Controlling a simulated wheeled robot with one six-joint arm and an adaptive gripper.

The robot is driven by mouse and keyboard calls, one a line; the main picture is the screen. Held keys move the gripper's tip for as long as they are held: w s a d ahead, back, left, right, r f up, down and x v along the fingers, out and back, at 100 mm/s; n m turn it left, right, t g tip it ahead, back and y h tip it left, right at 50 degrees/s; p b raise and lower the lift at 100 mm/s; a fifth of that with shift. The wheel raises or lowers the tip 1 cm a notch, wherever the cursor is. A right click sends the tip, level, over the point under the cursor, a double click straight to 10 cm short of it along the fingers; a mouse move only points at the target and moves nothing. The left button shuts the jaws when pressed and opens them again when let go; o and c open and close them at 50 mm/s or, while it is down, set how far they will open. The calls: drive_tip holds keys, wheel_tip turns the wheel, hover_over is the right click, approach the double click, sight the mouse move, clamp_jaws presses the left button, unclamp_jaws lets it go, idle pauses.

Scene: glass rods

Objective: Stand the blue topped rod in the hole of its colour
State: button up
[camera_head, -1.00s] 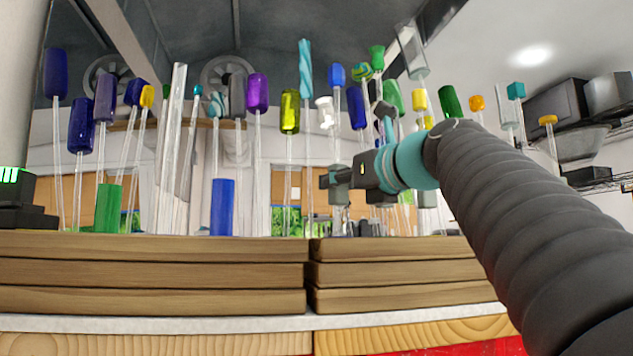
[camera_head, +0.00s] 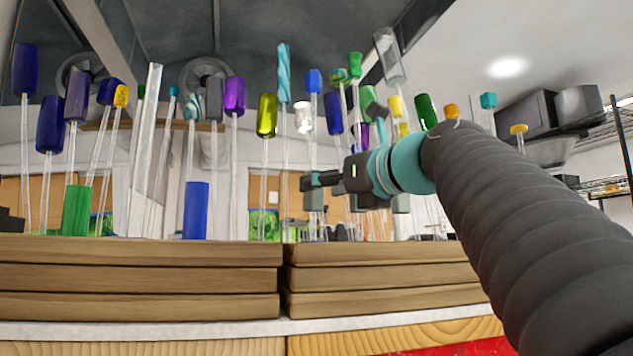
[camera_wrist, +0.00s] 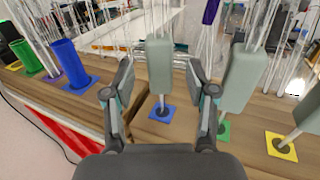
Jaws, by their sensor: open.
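The blue topped rod (camera_head: 314,80) stands near the middle of the head view, a clear rod with a bright blue top. Its lower part passes behind my gripper. In the wrist view a grey-green sleeve (camera_wrist: 160,66) on an upright rod is between my fingers. Below it, the rod's foot meets the hole of a blue square (camera_wrist: 162,112). The rod's top is out of that view. My gripper (camera_head: 308,181) is open around the sleeve, with a gap on each side in the wrist view (camera_wrist: 160,75).
Close on the right, another grey-green sleeve (camera_wrist: 239,78) leans over a green square (camera_wrist: 223,130). A yellow square (camera_wrist: 281,146) holds a rod's foot. On the left stand a blue cylinder (camera_wrist: 68,62) and a green one (camera_wrist: 24,58). Many tall rods crowd around.

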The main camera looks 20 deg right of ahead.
drive_tip(key=v, duration=0.8)
drive_tip(key=shift+s, duration=0.3)
drive_tip(key=shift+d, duration=0.15)
